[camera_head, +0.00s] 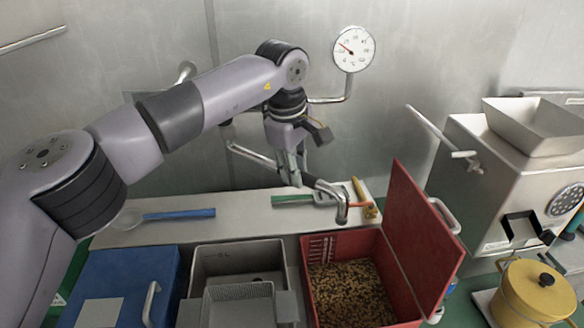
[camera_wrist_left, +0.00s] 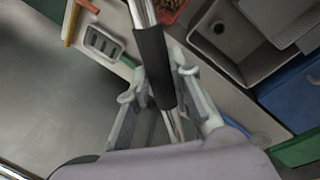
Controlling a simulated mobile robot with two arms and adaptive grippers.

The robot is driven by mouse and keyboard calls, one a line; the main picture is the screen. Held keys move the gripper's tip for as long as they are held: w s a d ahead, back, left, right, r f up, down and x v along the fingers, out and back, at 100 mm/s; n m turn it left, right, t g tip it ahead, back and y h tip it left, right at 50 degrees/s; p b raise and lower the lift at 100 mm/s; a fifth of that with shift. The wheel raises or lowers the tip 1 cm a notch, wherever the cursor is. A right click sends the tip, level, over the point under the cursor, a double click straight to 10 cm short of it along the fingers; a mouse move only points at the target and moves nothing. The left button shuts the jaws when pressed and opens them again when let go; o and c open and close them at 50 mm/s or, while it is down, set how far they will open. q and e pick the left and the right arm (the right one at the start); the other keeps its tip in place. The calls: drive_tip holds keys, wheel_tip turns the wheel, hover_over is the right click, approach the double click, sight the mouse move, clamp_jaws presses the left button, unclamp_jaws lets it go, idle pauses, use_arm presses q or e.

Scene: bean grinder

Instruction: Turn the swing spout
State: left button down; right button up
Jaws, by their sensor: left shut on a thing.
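The swing spout (camera_head: 341,208) is a metal pipe that runs from the back wall and ends in a downturned tip in front of the ledge, next to the open red bin. My left gripper (camera_head: 291,178) reaches down from above and is shut on the spout. In the left wrist view the spout shows as a shiny pipe with a black sleeve (camera_wrist_left: 154,68), and my left gripper's fingers (camera_wrist_left: 158,92) are on both sides of that sleeve. The gripper and arm hide part of the pipe in the head view. My right gripper is not in view.
The red bin (camera_head: 424,212) holds brown beans, its lid raised at the right. A grey sink (camera_head: 238,254) and blue box (camera_head: 128,275) stand left of it. A grinder (camera_head: 480,180) and yellow pot (camera_head: 535,295) are at right. Utensils lie along the ledge (camera_head: 240,230).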

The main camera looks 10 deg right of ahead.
use_arm(q)
drive_tip(key=shift+d, duration=0.1)
drive_tip(key=c, duration=1.8)
unclamp_jaws()
drive_tip(key=o, duration=0.4)
drive_tip(key=shift+c, duration=0.2)
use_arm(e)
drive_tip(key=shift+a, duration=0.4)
use_arm(q)
drive_tip(key=shift+r, duration=0.15)
wheel_tip(320, 180, up, 12)
drive_tip(key=s+a, duration=0.1)
drive_tip(key=shift+s+a+f, duration=0.25)
drive_tip(key=shift+s+a, duration=0.05)
drive_tip(key=shift+a, duration=0.05)
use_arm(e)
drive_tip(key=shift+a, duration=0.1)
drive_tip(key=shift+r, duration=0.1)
